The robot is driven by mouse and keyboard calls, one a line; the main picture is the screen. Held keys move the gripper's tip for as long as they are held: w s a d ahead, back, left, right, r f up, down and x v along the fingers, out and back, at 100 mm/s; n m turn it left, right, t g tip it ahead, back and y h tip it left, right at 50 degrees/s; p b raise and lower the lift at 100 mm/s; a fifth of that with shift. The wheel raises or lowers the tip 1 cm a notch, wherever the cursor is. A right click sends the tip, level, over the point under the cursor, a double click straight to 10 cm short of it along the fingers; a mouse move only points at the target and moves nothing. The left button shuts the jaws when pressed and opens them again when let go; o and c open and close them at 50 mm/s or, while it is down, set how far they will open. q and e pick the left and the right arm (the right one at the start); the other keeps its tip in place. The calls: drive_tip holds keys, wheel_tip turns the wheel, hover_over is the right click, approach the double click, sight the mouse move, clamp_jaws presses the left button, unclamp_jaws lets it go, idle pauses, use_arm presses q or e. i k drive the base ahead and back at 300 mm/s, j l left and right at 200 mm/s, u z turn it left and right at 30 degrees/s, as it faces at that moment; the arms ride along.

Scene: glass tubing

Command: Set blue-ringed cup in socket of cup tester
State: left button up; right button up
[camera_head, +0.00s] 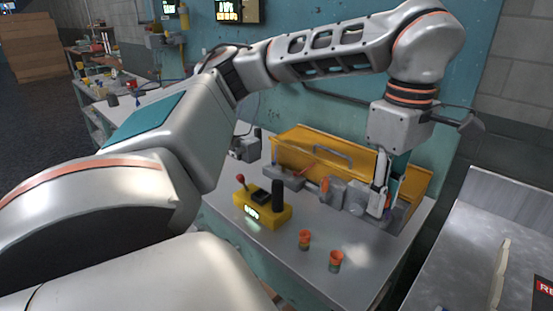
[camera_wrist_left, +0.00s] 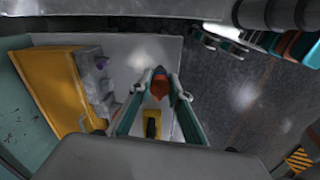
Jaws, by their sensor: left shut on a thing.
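The cup tester (camera_head: 262,213) is a yellow box with a red-knobbed lever, a black post and a lit display, standing on the grey table. Its socket cannot be made out. My left gripper (camera_head: 383,212) points down over the right part of the table, right of the tester. It is shut on a small cup, which shows reddish-brown with a dark end between the fingertips in the left wrist view (camera_wrist_left: 160,86). Its ring colour is not clear. Two orange-and-green cups stand on the table, one nearer the tester (camera_head: 304,240) and one further right (camera_head: 336,261).
A yellow open case (camera_head: 315,147) stands along the back of the table, with grey fixtures (camera_head: 334,192) before it. The table front around the two cups is mostly clear. A grey metal bench (camera_head: 480,235) stands to the right, across a gap.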

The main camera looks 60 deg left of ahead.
sight(262, 198)
drive_tip(key=k+j, duration=0.1)
drive_tip(key=j, duration=0.7)
drive_tip(key=k+j, duration=0.1)
drive_tip(key=j, duration=0.7)
